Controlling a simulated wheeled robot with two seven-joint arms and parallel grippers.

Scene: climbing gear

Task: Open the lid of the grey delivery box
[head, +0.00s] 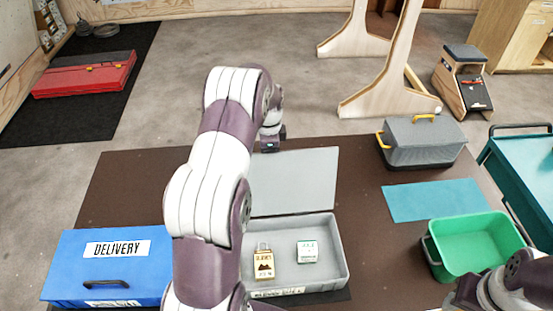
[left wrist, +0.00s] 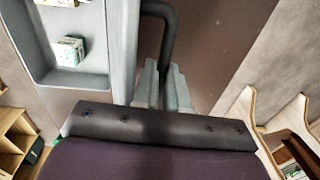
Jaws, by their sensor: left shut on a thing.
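The grey delivery box (head: 341,262) stands open on the brown mat, with its grey lid (head: 300,177) swung back on the far side and its inner face toward the head camera. In the left wrist view the lid (left wrist: 124,55) shows nearly edge-on, with its dark handle (left wrist: 170,38) beside it. My left gripper (left wrist: 163,88) is shut at the handle's near end. In the head view the left gripper (head: 271,140) is at the lid's far edge, its fingertips hidden. Part of my right arm shows at the lower right; its gripper is not visible.
Inside the box are a tagged card (head: 263,263) and a small white-green box (head: 307,251). A blue delivery box (head: 68,262) is shut at left. A green bin (head: 478,243), teal sheet (head: 432,200) and grey case (head: 423,142) with yellow handles are at right.

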